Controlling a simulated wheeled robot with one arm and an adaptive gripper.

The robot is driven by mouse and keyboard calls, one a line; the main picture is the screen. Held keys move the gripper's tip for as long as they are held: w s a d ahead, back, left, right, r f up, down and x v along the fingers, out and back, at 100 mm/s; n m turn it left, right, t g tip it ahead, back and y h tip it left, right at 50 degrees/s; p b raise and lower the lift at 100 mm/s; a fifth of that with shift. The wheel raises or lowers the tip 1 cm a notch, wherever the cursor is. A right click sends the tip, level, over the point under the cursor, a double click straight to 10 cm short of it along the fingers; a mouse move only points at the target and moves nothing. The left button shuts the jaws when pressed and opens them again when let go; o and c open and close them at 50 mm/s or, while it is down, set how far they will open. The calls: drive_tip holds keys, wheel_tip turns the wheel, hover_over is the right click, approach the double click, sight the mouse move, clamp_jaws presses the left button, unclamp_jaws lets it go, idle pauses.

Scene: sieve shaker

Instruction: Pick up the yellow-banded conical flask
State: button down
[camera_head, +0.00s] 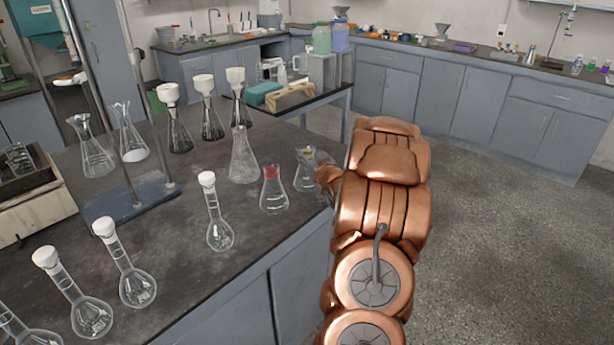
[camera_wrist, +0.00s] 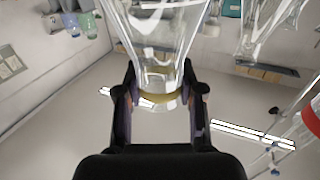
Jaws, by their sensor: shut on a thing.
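The yellow-banded conical flask (camera_head: 305,172) is at the right edge of the dark bench in the head view, partly hidden by my arm. In the wrist view the clear flask (camera_wrist: 165,45) fills the upper middle, with its yellow band (camera_wrist: 160,97) around the neck. My gripper (camera_wrist: 160,104) is shut on the neck at the band, one finger on each side. In the head view my gripper (camera_head: 324,178) shows only in part beside the flask. I cannot tell whether the flask's base touches the bench.
A red-banded conical flask (camera_head: 273,190) stands close to the left of the held flask. A larger conical flask (camera_head: 243,155) stands behind it. A volumetric flask (camera_head: 219,225) and several other glass vessels stand further left on the bench (camera_head: 185,290). Open floor (camera_head: 500,200) lies to the right.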

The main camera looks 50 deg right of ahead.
drive_tip(key=shift+r, duration=1.25)
drive_tip(key=shift+s+a+r+b, duration=0.2)
drive_tip(key=shift+s+r+b, duration=0.15)
drive_tip(key=shift+r, duration=0.25)
drive_tip(key=s+a+r+b, duration=0.1)
drive_tip(key=s+a+b, duration=0.8)
drive_tip(key=s+b, duration=0.2)
drive_tip(key=shift+s+a+r, duration=0.15)
drive_tip(key=shift+s+a, duration=0.2)
